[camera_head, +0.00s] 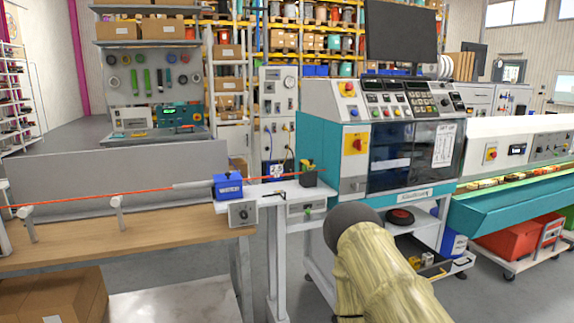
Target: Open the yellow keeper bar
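I cannot pick out a yellow keeper bar for certain. An orange-red cable (100,197) runs from the left edge through a blue block (228,186) to a small dark guide block (308,177) on a white shelf. A small yellow-green part (305,165) shows at the top of that dark guide, too small to tell whether it is a bar or whether it is open. Some yellow parts (428,260) also show on the low shelf under the teal machine. My gripper is not in view.
A teal and white machine (350,111) with a control panel stands at centre. A wooden bench (130,238) is at left, with a cardboard box (55,298) below. A teal trough (510,200) and red bins (505,243) are at right. Grey floor is clear behind the bench.

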